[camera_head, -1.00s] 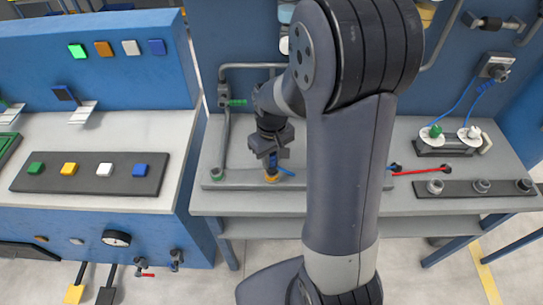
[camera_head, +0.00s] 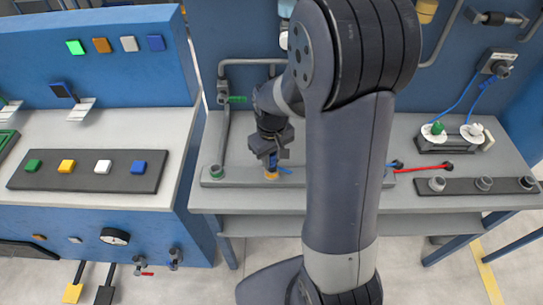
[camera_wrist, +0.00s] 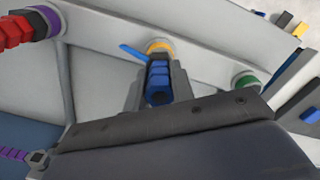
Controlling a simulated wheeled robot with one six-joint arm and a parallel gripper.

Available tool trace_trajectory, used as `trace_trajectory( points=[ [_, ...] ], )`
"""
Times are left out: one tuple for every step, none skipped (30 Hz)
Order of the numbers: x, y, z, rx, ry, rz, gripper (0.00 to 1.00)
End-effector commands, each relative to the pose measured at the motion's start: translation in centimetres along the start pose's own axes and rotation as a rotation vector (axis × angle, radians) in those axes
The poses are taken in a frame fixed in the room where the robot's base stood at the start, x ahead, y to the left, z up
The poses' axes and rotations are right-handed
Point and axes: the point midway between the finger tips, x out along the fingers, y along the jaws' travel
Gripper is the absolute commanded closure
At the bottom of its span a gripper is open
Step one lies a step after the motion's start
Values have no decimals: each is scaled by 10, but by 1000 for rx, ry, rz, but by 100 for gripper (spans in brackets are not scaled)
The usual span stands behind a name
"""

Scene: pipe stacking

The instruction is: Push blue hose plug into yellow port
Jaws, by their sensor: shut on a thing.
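My gripper (camera_head: 272,161) is shut on the blue hose plug (camera_wrist: 158,78), which is ribbed and dark blue. The yellow port (camera_head: 271,176) is on the grey rail at the bench's front; it also shows in the wrist view (camera_wrist: 160,46) as a yellow ring just beyond the plug. The plug is lined up with the port, with its far end at or against the ring. I cannot tell how deep it sits. A short blue hose (camera_wrist: 132,52) sticks out to the left of the plug in the wrist view.
A green-ringed port (camera_head: 216,171) sits left of the yellow one on the rail. In the wrist view, a purple-ringed port (camera_wrist: 50,22) has a red plug (camera_wrist: 15,32) at it. Grey pipes (camera_head: 224,130) stand behind. My arm hides the bench's middle.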

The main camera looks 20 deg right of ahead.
Motion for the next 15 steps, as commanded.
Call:
trace_trajectory(
  points=[
    [3,0,0,0,-1,0,100],
    [4,0,0,0,-1,0,100],
    [4,0,0,0,-1,0,100],
    [3,0,0,0,-1,0,100],
    [3,0,0,0,-1,0,100],
    [3,0,0,0,-1,0,100],
    [3,0,0,0,-1,0,100],
    [3,0,0,0,-1,0,100],
    [2,0,0,0,0,0,76],
    [2,0,0,0,0,0,74],
    [2,0,0,0,0,0,71],
    [2,0,0,0,0,0,68],
    [2,0,0,0,0,0,65],
    [2,0,0,0,0,0,63],
    [2,0,0,0,0,0,60]
  ],
)
